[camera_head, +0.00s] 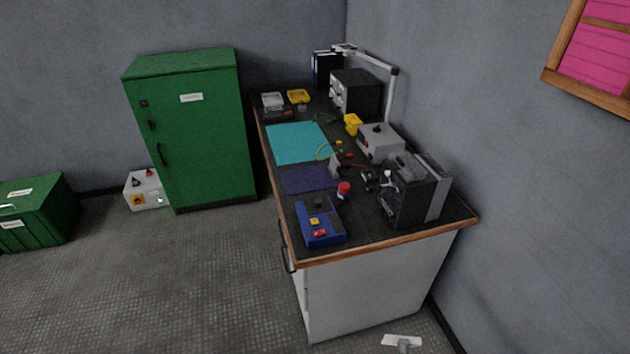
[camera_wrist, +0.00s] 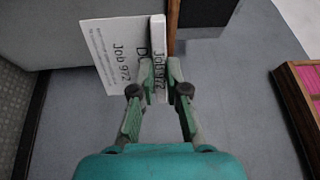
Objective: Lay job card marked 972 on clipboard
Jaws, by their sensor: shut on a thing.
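In the wrist view, the white job card (camera_wrist: 112,50) carries the printed text "Job 972". A narrow upright part with the same text stands between my fingertips. My gripper (camera_wrist: 160,80) is shut on this part, and the broad printed face reaches out to the left. In the head view, a small white piece (camera_head: 402,340) with a grey part below it shows at the bottom edge; it may be the card at my fingertips, but I cannot be sure. I cannot make out a clipboard in either view.
The black-topped bench (camera_head: 385,238) has a wooden edge. It bears a teal mat (camera_head: 298,143), a dark blue mat (camera_head: 308,179), a blue box (camera_head: 320,222) and a black instrument (camera_head: 408,190). A green cabinet (camera_head: 200,130) stands left. A pink board (camera_head: 598,55) hangs right.

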